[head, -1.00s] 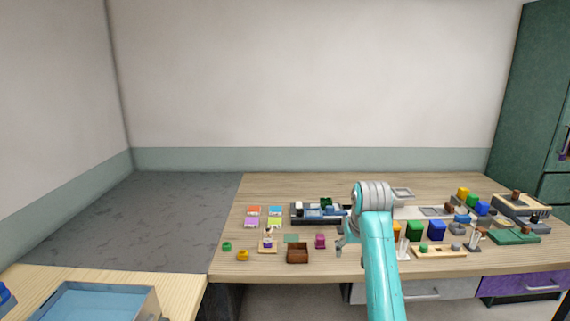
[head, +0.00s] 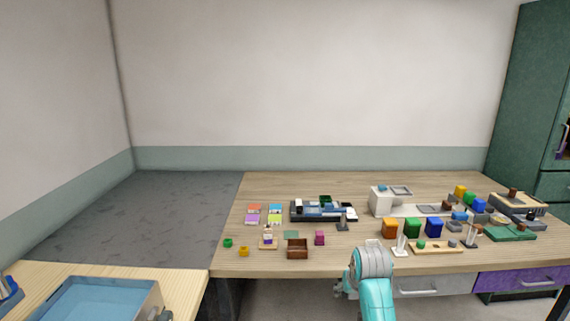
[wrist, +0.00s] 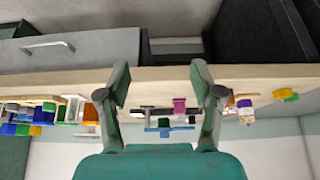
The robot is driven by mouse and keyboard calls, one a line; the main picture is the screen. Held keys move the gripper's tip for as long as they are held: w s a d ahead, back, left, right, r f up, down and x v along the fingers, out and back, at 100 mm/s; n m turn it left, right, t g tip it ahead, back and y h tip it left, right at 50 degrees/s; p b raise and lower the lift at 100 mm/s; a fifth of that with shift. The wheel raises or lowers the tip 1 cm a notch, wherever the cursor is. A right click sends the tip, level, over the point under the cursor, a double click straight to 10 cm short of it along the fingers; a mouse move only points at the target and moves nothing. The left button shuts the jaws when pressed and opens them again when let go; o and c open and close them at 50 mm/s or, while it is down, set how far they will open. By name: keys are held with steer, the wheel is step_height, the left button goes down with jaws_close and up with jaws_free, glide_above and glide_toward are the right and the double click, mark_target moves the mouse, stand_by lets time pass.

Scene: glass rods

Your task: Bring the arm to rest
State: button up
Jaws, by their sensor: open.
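My arm (head: 372,265) is folded low at the front edge of the wooden table in the head view. My gripper (wrist: 162,84) shows in the wrist view with its two fingers spread wide and nothing between them. In the head view only a small grey part of it shows beside the arm, left of the teal link. The wrist view is upside down, with the table edge and the small objects beyond the fingers. The gripper appears to be in front of the table edge, apart from the objects.
The wooden table (head: 330,264) holds a brown box (head: 297,249), a magenta block (head: 319,238), orange (head: 390,228), green (head: 412,228) and blue (head: 434,228) blocks, and a white machine (head: 381,202). A blue tray (head: 95,303) is at lower left. A purple drawer (head: 525,281) is below the table.

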steer(key=s+f+t, duration=0.3)
steer(key=s+f, duration=1.7)
steer(key=s+f+t, duration=0.1)
steer(key=s+f, duration=0.1)
steer(key=s, duration=0.8)
steer(key=s+r+t, duration=0.1)
steer(key=s+r, duration=0.2)
steer(key=s, duration=0.6)
steer(key=s+r+t, duration=0.2)
steer(key=s+r, duration=0.1)
steer(key=s, duration=0.7)
steer(key=s+r+t, duration=0.2)
steer(key=s+r, duration=0.9)
steer(key=r, duration=0.2)
steer(key=shift+s+r, duration=0.25)
steer(key=shift+r, duration=0.1)
